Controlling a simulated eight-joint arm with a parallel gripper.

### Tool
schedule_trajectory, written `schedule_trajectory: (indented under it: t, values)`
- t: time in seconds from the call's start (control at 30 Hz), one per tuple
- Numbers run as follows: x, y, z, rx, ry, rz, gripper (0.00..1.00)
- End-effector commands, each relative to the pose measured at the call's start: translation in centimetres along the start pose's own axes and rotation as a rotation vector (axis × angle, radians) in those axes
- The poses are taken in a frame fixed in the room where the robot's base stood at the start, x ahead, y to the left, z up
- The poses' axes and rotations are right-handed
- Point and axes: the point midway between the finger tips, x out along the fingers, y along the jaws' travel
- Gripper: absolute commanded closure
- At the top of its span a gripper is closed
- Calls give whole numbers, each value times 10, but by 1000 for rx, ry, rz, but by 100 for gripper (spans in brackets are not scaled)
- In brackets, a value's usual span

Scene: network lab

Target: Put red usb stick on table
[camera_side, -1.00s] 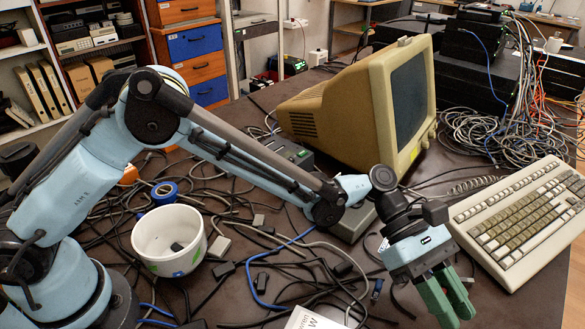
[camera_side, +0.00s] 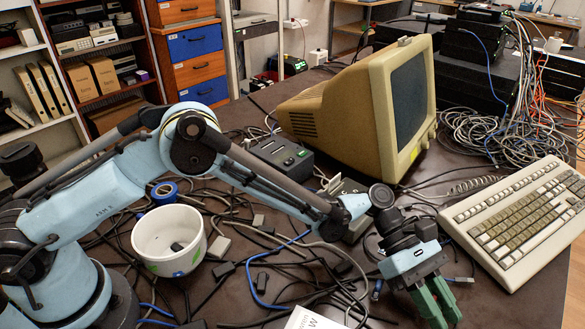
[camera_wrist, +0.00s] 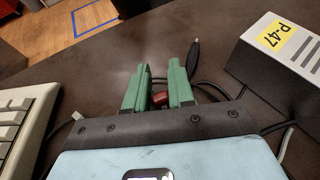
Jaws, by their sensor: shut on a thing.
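My gripper (camera_side: 437,308) has green fingers pointing down at the front right of the table in the side view. In the wrist view my gripper (camera_wrist: 158,80) is shut on the red usb stick (camera_wrist: 160,98), a small red block between the fingers near their base. Most of the stick is hidden by the fingers, and it cannot be made out in the side view. The dark brown table (camera_side: 500,305) lies below the fingers. I cannot tell whether the fingertips touch it.
A beige keyboard (camera_side: 530,222) lies right of my gripper. An old beige monitor (camera_side: 350,95) stands behind. A white bowl (camera_side: 168,240) and tangled cables fill the left. A black cable end (camera_wrist: 193,57) lies near the fingers. Bare table shows ahead of them in the wrist view.

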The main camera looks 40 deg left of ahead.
Motion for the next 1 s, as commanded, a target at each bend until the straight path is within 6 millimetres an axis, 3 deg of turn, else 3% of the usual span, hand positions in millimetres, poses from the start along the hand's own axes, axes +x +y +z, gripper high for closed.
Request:
schedule_trajectory:
  t: [0.03,0.07,0.2,0.57,0.77,1.0]
  values:
    - [1,0,-2,0,0,0,100]
    - [0,0,-1,0,0,0,72]
    - [0,0,-1,0,0,0,51]
    - [-1,0,2,0,0,0,51]
    - [-30,1,2,-3,0,3,51]
    - [-80,1,2,-3,0,4,51]
